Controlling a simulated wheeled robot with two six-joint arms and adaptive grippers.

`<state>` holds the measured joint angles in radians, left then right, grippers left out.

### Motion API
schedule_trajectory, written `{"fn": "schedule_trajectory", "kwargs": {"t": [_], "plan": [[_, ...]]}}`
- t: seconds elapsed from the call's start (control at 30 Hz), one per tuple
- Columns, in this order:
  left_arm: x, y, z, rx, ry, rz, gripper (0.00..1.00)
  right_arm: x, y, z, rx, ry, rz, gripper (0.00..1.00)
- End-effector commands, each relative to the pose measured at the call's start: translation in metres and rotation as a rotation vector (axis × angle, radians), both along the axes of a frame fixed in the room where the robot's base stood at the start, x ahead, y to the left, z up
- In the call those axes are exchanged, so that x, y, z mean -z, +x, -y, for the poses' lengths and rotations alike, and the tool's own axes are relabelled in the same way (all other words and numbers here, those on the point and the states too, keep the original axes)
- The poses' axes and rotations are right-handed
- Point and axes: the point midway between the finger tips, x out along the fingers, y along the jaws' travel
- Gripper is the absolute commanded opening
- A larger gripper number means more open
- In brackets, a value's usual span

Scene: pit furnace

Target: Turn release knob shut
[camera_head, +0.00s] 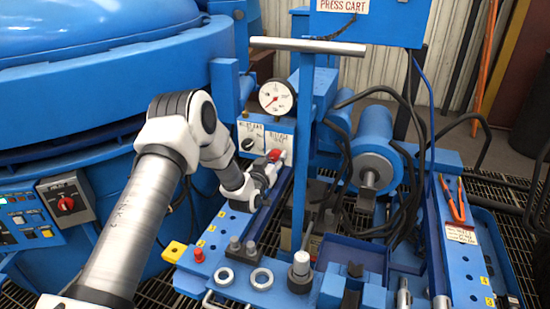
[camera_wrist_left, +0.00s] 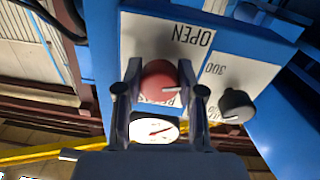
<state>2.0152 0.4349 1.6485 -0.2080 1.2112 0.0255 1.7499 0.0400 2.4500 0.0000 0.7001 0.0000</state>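The knob's base is partly hidden. An upside-down OPEN label shows above it. My right gripper is not in view.
A black knob (camera_head: 247,144) is beside the red one; it also shows in the wrist view (camera_wrist_left: 236,104). A round gauge (camera_head: 277,97) is above. A grey-topped T-handle (camera_head: 307,46) stands close to the right. Below is the cart's blue tray (camera_head: 352,254).

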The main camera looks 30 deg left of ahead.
Motion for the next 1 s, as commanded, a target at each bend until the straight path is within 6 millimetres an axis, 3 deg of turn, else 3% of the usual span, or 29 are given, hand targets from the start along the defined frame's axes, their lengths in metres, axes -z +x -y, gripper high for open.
{"fn": "schedule_trajectory", "kwargs": {"t": [0.47,1.0], "plan": [[-0.002,0.000,0.000,0.000,0.081,-0.018,0.04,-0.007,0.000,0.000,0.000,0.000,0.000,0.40],[-0.004,0.000,-0.001,0.000,0.513,-0.123,0.04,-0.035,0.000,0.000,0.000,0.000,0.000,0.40]]}}
